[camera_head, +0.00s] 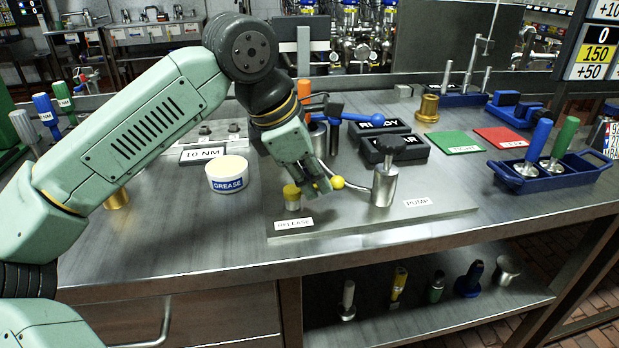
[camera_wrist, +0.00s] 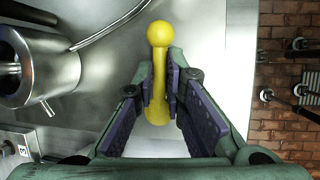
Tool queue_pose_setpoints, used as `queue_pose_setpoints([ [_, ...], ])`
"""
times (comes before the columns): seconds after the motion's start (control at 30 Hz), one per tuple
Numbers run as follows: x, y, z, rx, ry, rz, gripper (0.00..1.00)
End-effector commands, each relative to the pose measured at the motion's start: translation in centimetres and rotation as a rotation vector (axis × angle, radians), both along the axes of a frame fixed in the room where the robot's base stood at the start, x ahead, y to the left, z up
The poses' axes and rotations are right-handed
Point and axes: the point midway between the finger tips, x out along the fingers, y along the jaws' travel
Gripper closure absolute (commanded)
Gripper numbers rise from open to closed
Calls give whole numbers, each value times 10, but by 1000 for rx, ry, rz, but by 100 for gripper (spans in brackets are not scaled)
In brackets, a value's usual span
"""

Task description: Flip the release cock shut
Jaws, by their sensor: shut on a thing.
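The release cock (camera_head: 292,197) is a small yellow-topped fitting behind the RELEASE label (camera_head: 294,224) on a metal plate (camera_head: 345,221). Its yellow lever ends in a ball (camera_head: 337,183), which points right in the head view. In the wrist view the yellow lever (camera_wrist: 158,62) runs up between the fingers, with its ball beyond the tips. My gripper (camera_head: 316,186) is shut on the lever; its two purple-padded fingers (camera_wrist: 160,95) flank it. My fingers hide part of the lever in the head view.
The silver pump cylinder (camera_head: 384,187) with a thin bent pipe stands right of my gripper. A grease tub (camera_head: 227,174) stands to the left. The bench front is clear.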

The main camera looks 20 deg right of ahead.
Motion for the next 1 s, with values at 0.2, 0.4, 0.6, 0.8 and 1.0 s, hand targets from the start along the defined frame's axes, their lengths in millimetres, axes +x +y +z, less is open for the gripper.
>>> queue_pose_setpoints([
  [0.2, -4, 3, 1, 0, 0, -156, 100],
  [0.4, -7, 5, 1, 1, -1, -251, 100],
  [0.6, -8, 6, 0, 1, -1, -301, 100],
  [0.8, -9, 6, 0, 1, -2, -316, 100],
  [1.0, -9, 6, 0, 1, -2, -317, 100],
])
